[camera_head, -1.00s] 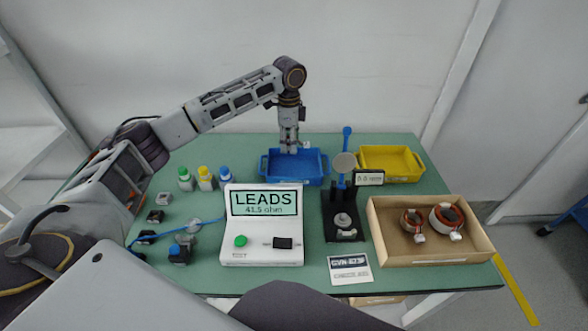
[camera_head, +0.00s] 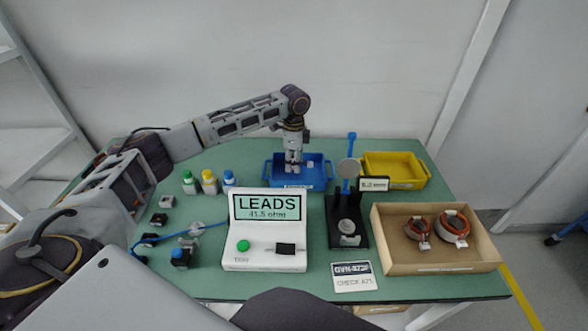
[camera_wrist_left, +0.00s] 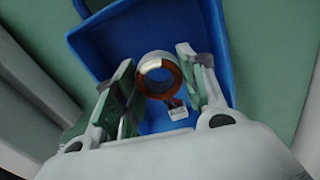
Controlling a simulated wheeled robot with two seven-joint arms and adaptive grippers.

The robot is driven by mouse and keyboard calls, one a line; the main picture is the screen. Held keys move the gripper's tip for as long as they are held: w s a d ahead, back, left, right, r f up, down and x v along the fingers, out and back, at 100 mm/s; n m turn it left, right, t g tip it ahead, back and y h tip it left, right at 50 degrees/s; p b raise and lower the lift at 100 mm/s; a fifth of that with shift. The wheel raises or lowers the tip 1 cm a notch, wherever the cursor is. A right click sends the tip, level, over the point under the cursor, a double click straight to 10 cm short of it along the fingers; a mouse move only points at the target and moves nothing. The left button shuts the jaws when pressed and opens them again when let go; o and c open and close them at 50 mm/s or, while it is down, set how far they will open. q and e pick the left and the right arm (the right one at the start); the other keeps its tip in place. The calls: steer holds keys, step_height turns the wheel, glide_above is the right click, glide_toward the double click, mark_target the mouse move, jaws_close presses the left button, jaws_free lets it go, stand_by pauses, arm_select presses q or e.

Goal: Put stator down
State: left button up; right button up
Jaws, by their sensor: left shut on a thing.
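My left gripper (camera_head: 293,168) points down inside the blue tray (camera_head: 328,175) at the back middle of the table. In the left wrist view the gripper (camera_wrist_left: 160,78) is shut on a stator (camera_wrist_left: 154,66), a ring with a pale grey rim and copper-brown winding. A small white connector (camera_wrist_left: 178,113) hangs from the stator over the blue tray floor. I cannot tell whether the stator touches the floor. In the head view the stator is mostly hidden by the fingers. My right gripper is not in view.
A yellow tray (camera_head: 424,180) and a black test stand (camera_head: 334,232) are to the right. A cardboard box (camera_head: 385,262) holds two stators (camera_head: 453,226). The LEADS meter (camera_head: 264,262) stands in front, with several capped bottles (camera_head: 209,182) to the left.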

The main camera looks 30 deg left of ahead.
mark_target(294, 175)
arm_select(q)
step_height(294, 175, down, 3)
steer(key=shift+r, duration=0.2)
steer(key=shift+f, duration=0.55)
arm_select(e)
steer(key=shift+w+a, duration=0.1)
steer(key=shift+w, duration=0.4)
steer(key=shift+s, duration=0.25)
arm_select(q)
steer(key=o, duration=1.2)
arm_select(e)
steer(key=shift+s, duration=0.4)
arm_select(q)
steer(key=shift+f, duration=0.1)
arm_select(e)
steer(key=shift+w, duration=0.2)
